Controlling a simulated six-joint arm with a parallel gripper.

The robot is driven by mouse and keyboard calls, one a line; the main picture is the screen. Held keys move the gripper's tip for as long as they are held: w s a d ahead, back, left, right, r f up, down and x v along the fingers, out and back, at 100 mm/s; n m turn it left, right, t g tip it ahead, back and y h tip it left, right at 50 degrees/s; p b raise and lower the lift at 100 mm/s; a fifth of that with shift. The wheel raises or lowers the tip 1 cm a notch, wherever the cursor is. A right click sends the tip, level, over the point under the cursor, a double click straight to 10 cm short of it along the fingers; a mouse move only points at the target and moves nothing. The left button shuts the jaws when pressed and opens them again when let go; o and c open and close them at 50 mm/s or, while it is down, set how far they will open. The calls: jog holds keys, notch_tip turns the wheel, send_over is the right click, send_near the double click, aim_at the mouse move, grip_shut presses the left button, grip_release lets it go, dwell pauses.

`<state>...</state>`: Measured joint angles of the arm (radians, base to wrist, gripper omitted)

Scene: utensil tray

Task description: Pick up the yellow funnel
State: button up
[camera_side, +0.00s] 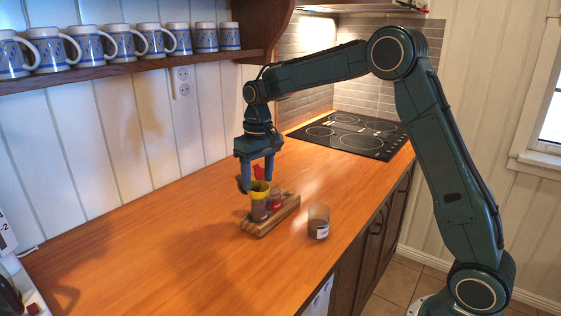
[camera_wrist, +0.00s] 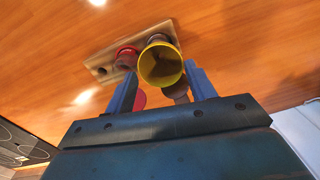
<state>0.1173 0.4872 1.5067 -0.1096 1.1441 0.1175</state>
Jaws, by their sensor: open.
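The yellow funnel (camera_side: 259,187) sits upright in the mouth of a small jar (camera_side: 259,209) on a wooden rack. In the wrist view the funnel (camera_wrist: 160,66) shows its round, open top. My gripper (camera_side: 257,184) points down close above the rack, its jaws open. In the wrist view my gripper (camera_wrist: 160,72) has one finger on each side of the funnel's lower edge in the picture. I cannot tell whether either finger touches the funnel. The side view shows the fingers around the funnel's height.
The wooden rack (camera_side: 262,229) also holds a red-topped jar (camera_side: 276,199). A red piece (camera_side: 258,172) shows behind the fingers. A labelled glass (camera_side: 318,221) stands right of the rack. A black cooktop (camera_side: 350,135) lies behind. The counter left of the rack is clear.

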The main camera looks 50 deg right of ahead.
aim_at(258, 190)
jog(key=shift+a+f, duration=0.15)
jog(key=shift+f, duration=2.3)
jog(key=c, duration=0.6)
